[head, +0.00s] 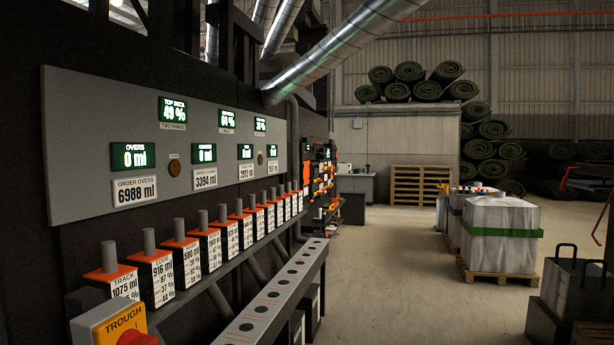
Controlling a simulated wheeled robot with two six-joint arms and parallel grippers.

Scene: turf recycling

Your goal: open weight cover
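I cannot make out which thing is the weight cover. On the left, a long grey wall panel (90,110) carries green-lit displays, such as "TOP DECK 49 %" (172,110) and "OVERS 0 ml" (133,155), with white number labels below. Under it stands a row of dark units with orange tops and grey stubs, the nearest labelled "TRACK 1075 ml" (124,288). A yellow-orange "TROUGH" box (118,322) with a red button (138,338) is at the bottom left, cut off by the frame. Neither of my grippers shows.
A grey ledge with round holes (262,322) runs below the units. Wrapped white bales (500,240) stand on a pallet at right, near dark bins with handles (570,285). Stacked pallets (420,184) and green turf rolls (410,72) are at the back. The middle floor (400,290) is clear.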

